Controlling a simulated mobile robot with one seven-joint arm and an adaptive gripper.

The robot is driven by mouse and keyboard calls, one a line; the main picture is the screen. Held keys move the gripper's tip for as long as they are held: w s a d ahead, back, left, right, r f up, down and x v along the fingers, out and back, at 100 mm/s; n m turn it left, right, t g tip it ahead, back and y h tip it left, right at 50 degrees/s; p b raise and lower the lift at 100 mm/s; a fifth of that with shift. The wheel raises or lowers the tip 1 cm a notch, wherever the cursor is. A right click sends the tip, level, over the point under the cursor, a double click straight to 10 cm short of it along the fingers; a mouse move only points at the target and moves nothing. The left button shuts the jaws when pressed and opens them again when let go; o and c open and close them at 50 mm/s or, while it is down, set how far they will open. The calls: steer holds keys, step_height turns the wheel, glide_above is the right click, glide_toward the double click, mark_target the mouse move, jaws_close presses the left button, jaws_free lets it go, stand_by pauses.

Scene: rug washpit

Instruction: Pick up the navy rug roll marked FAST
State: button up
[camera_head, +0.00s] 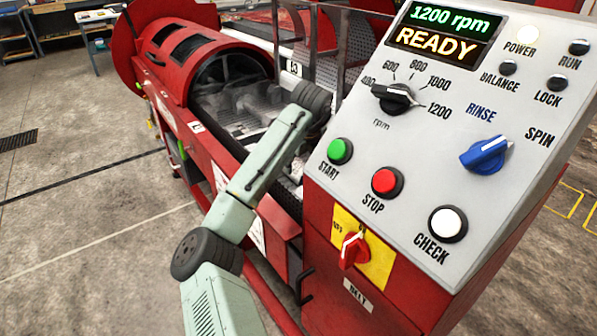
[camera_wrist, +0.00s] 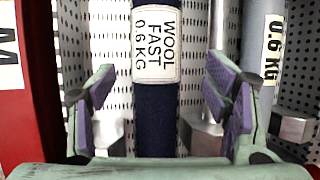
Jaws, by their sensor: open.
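The navy rug roll (camera_wrist: 155,120) runs upright through the middle of the wrist view. Its white label (camera_wrist: 155,44) reads WOOL FAST 0.6 KG. My gripper (camera_wrist: 160,82) is open, with one purple-padded finger on each side of the roll in the picture. Gaps show between both pads and the roll, so they look apart from it. How far the roll lies beyond the fingertips I cannot tell. The roll's lower end is hidden behind my gripper's body. In the head view my arm reaches over the red machine, and neither the gripper nor the navy roll can be made out.
A grey roll (camera_wrist: 258,42) labelled 0.6 KG stands close on the right. A red surface (camera_wrist: 14,110) borders the left. Perforated metal (camera_wrist: 108,45) lies behind the rolls. Metal blocks (camera_wrist: 205,137) sit near the fingers. A control console (camera_head: 440,130) displaying READY stands right of my arm.

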mark_target(299, 172)
steer(key=p+x, duration=0.1)
steer(key=x, duration=0.5)
steer(key=shift+s+a+f, duration=0.1)
steer(key=shift+a+f, duration=0.05)
steer(key=shift+f, duration=0.15)
steer(key=c, duration=1.6)
